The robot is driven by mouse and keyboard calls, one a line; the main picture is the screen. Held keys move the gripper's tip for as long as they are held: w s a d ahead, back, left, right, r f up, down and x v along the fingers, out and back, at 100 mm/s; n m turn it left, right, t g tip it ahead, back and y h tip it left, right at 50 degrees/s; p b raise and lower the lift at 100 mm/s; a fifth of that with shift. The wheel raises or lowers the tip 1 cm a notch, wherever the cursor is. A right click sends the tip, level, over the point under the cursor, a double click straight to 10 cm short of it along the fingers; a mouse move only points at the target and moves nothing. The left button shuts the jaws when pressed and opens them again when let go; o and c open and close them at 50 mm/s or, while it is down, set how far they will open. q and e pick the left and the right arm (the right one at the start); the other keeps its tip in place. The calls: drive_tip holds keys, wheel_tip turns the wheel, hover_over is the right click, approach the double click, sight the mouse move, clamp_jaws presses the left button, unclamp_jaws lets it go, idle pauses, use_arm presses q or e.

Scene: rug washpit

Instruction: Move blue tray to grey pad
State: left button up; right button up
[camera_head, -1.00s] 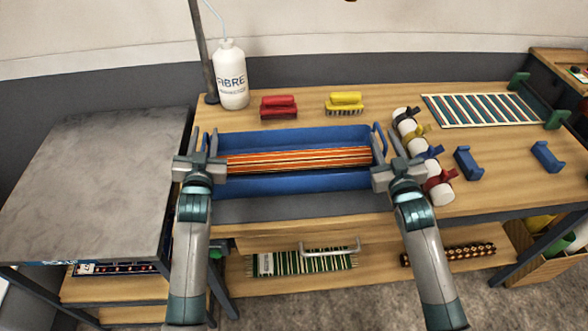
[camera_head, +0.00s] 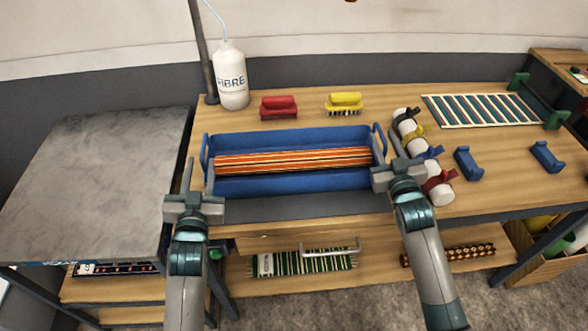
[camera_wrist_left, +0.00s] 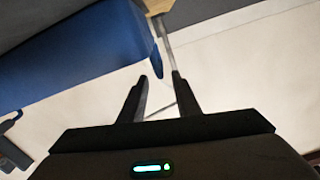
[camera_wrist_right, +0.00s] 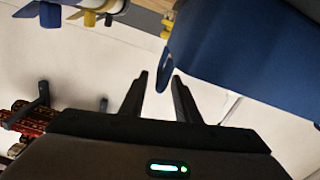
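The blue tray (camera_head: 290,184), with striped orange rug pieces in it, sits level near the table's front. Its two end handles stand up. A dark grey pad (camera_head: 300,208) shows as a strip along its front side; how far it reaches under the tray is hidden. My left gripper (camera_head: 197,180) is open and empty, just left of the tray's left handle and nearer the front. In the left wrist view the tray (camera_wrist_left: 75,65) lies beyond the fingertips. My right gripper (camera_head: 385,155) is open at the right handle; in the right wrist view the handle (camera_wrist_right: 163,77) shows between the fingertips without visible contact.
Red (camera_head: 278,107) and yellow (camera_head: 345,103) brushes and a white FIBRE bottle (camera_head: 231,80) stand behind the tray. Blue blocks (camera_head: 468,163) are farther right. A grey-topped table (camera_head: 95,185) stands left.

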use_arm(q)
drive_tip(key=shift+s, duration=0.3)
use_arm(e)
drive_tip(key=shift+s, duration=0.1)
drive_tip(key=s+d, duration=0.1)
drive_tip(key=s, duration=1)
drive_tip(key=shift+s+d, duration=0.3)
drive_tip(key=shift+s, duration=0.05)
idle(0.4)
